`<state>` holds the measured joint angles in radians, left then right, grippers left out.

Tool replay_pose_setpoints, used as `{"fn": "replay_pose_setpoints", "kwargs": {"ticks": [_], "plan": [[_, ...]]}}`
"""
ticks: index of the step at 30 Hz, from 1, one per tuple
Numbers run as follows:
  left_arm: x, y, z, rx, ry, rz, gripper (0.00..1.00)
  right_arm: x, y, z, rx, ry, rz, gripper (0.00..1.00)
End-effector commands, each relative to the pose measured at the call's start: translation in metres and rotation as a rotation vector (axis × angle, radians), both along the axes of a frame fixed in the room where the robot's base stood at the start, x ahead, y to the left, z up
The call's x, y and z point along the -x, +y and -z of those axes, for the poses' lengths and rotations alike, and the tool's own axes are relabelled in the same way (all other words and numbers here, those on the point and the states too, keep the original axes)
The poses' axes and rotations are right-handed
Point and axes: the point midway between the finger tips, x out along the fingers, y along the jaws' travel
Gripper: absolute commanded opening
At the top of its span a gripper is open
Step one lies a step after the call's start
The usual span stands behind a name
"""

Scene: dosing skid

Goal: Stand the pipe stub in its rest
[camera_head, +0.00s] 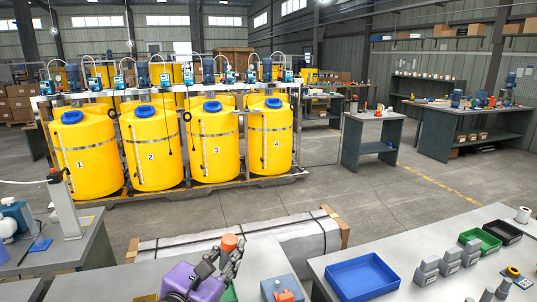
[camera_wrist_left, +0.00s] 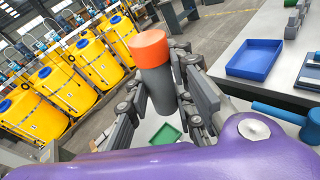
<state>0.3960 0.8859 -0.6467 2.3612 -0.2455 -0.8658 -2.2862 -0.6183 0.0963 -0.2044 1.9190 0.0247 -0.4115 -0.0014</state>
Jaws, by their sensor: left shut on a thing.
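The pipe stub (camera_wrist_left: 158,88) is a grey cylinder with an orange upper end (camera_head: 229,242). My left gripper (camera_head: 222,262) is shut on it, with a jaw on each side of the grey part in the left wrist view (camera_wrist_left: 158,92). The stub is close to upright, above the near grey table, and its lower end is partly hidden by the fingers. A green piece (camera_wrist_left: 166,134) shows below it, mostly covered in the head view (camera_head: 229,293). I cannot tell which thing is the rest. My right gripper is not in view.
A blue block with an orange part (camera_head: 283,290) stands just right of the gripper. The right-hand table holds a blue tray (camera_head: 362,276), grey blocks (camera_head: 427,270) and a green bin (camera_head: 480,240). A long wrapped crate (camera_head: 230,238) lies behind the near table.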

Motion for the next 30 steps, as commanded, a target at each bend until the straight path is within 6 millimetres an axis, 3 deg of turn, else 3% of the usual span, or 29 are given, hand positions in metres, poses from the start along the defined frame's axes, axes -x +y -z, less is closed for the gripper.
{"fn": "replay_pose_setpoints", "kwargs": {"ticks": [6,12,18,30], "plan": [[0.047,0.052,0.025,0.005,0.011,-0.244,0.0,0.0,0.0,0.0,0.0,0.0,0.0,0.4],[0.083,0.074,0.052,-0.002,0.006,-0.333,0.0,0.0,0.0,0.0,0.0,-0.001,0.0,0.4],[0.096,0.08,0.073,-0.001,0.001,-0.355,0.0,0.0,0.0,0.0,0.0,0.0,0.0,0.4],[0.098,0.081,0.075,0.0,-0.004,-0.358,0.0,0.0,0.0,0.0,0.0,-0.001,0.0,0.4]]}}
